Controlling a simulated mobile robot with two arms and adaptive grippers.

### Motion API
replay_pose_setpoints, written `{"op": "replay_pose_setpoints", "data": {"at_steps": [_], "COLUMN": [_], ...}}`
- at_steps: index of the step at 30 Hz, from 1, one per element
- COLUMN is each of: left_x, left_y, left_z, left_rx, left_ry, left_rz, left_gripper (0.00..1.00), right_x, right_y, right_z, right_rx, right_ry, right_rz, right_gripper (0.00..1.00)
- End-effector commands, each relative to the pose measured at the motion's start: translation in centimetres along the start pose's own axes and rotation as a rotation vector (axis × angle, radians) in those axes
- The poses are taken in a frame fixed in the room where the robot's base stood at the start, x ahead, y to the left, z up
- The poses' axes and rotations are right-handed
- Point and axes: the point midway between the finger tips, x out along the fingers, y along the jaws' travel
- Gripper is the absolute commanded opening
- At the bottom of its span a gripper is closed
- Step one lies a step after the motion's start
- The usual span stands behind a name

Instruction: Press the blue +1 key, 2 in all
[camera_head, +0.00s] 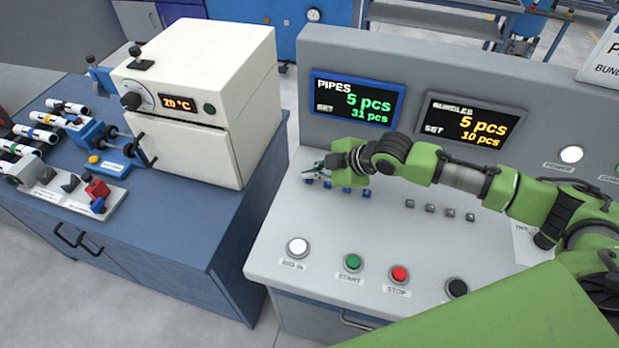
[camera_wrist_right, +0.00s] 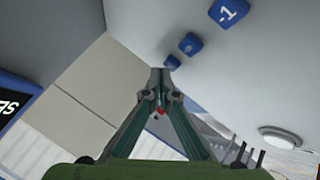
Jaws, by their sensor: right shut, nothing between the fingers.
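A row of small blue keys sits on the grey console below the PIPES display (camera_head: 356,97), which reads 5 pcs, SET 31 pcs. Their labels are too small in the head view. In the wrist view one blue key (camera_wrist_right: 229,12) reads -1. Another blue key (camera_wrist_right: 190,44) has an unclear label, and a further blue key (camera_wrist_right: 172,62) lies right by the fingertips; I cannot tell which is +1. My right gripper (camera_head: 317,172) is shut and empty, at the left end of the row; it also shows in the wrist view (camera_wrist_right: 158,75). Contact with a key cannot be told. My left gripper is out of view.
The BUNDLES display (camera_head: 469,127) reads 5 pcs, SET 10 pcs. Grey keys (camera_head: 430,208) sit to the right. White, green (camera_head: 354,262), red (camera_head: 399,274) and black buttons line the console front. A cream oven (camera_head: 200,90) stands on the blue bench at left.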

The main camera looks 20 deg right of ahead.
Motion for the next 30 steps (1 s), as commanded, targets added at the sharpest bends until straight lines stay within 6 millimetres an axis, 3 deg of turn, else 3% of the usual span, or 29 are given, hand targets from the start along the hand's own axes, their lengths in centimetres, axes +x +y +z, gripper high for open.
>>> {"op": "replay_pose_setpoints", "data": {"at_steps": [30], "left_x": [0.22], "left_y": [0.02], "left_z": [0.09], "left_rx": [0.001], "left_ry": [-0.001], "left_rz": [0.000], "left_gripper": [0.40], "right_x": [0.58], "right_y": [-0.49], "right_z": [0.44], "right_rx": [0.000], "right_ry": [-0.001], "right_rz": [-0.001], "right_gripper": [0.00]}}
